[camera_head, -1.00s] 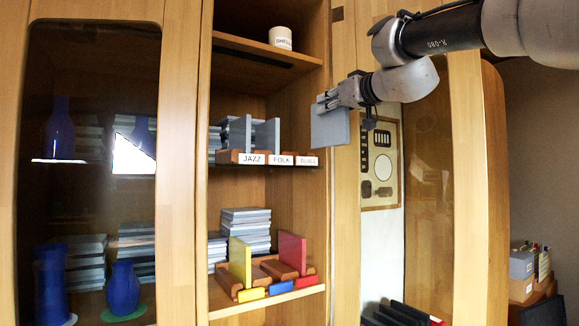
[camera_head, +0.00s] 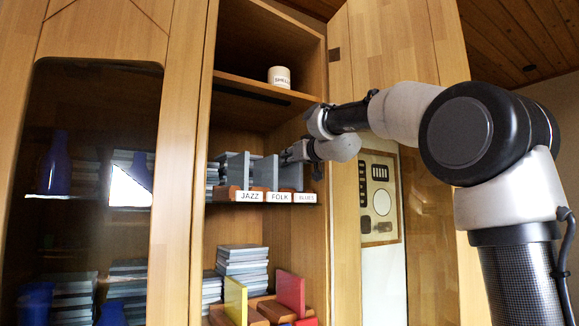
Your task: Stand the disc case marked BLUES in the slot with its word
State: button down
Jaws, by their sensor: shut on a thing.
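My gripper (camera_head: 288,156) is shut on the upper part of a grey disc case (camera_head: 291,177). No word shows on the case from here. The case stands upright at the wooden rack (camera_head: 229,194) on the middle shelf, behind the FOLK and BLUES labels. The BLUES label (camera_head: 305,198) is at the rack's right end, with the FOLK label (camera_head: 278,197) and the JAZZ label (camera_head: 249,196) to its left. The case's lower edge is hidden, so I cannot tell whether it is seated in the slot.
Two grey cases (camera_head: 237,170) stand upright in the rack to the left. The cabinet's right inner wall (camera_head: 313,225) is close to my gripper. A white pot (camera_head: 279,77) sits on the shelf above. Below are a yellow board (camera_head: 235,301) and a red board (camera_head: 290,293).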

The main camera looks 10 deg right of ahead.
aim_at(289, 173)
jog(key=shift+f, duration=1.05)
jog(key=shift+f, duration=0.1)
jog(key=c, duration=1.5)
grip_release()
jog(key=shift+o, duration=0.2)
